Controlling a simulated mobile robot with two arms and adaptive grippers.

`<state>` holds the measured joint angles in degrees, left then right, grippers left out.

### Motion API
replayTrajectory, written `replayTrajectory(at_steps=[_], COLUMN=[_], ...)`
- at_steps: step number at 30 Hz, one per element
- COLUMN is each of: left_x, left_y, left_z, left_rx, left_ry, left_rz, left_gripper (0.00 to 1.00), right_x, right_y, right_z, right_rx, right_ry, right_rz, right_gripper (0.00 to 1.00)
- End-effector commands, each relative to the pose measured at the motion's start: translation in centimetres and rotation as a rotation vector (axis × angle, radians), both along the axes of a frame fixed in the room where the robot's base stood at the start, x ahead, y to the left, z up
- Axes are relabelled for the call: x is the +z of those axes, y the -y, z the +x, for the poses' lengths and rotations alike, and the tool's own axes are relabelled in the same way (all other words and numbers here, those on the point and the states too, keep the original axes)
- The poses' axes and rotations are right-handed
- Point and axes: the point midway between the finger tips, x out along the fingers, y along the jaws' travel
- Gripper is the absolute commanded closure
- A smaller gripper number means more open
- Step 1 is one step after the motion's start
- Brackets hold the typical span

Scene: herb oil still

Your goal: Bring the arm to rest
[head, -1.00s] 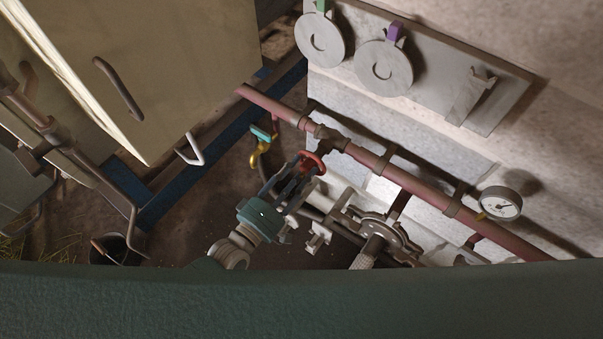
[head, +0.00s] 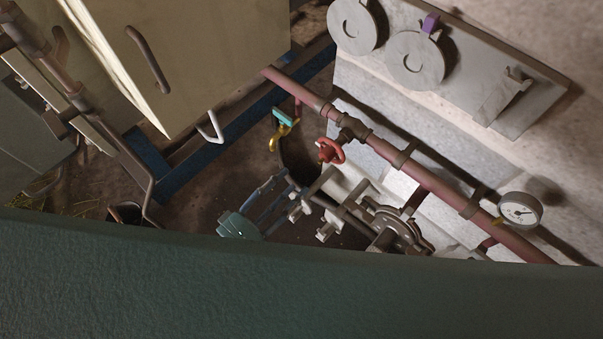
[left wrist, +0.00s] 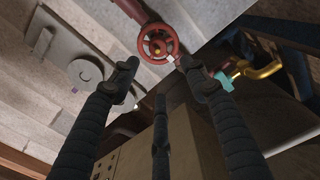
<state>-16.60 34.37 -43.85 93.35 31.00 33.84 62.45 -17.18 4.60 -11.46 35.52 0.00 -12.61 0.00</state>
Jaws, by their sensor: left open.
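My left gripper (head: 278,193) is low in the middle of the head view, its body teal and its fingers dark. In the left wrist view its dark fingers (left wrist: 158,66) are spread apart with nothing between them. The red valve handwheel (head: 331,151) sits on the reddish pipe, up and right of the gripper in the head view. It also shows in the left wrist view (left wrist: 158,44), beyond the fingertips and apart from them. A green edge in the foreground hides most of my left arm in the head view. My right gripper does not show.
The reddish pipe (head: 430,180) runs along the pale wall with a round gauge (head: 520,211). A yellow tap with a teal handle (head: 283,118) hangs left of the handwheel. A large cabinet (head: 200,50) with handles stands upper left. A dark bucket (head: 125,213) is lower left.

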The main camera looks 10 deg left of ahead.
Motion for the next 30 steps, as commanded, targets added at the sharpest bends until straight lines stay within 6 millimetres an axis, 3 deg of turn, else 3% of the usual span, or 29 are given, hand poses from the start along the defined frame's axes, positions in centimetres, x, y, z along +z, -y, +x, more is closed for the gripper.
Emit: replayTrajectory(at_steps=[6, 23, 26, 29, 30], left_x=[0.0, -0.3, -2.6, -7.6, -10.2], left_y=[-0.7, -0.8, -1.4, -3.1, -4.1], left_z=[-0.9, -0.8, -0.4, 0.3, 0.4], left_rx=[0.001, 0.003, 0.016, 0.035, 0.042], left_ry=[0.001, 0.0, -0.003, -0.016, -0.03], left_rz=[-0.001, 0.012, 0.097, 0.282, 0.378], left_gripper=[0.54, 0.54, 0.54, 0.54, 0.54], right_x=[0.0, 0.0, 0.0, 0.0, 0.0], right_y=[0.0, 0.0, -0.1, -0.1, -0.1], right_z=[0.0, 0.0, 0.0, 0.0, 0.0], right_rx=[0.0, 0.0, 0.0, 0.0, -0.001], right_ry=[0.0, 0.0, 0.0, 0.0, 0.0], right_rz=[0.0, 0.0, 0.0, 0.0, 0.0], right_gripper=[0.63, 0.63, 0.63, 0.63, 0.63])
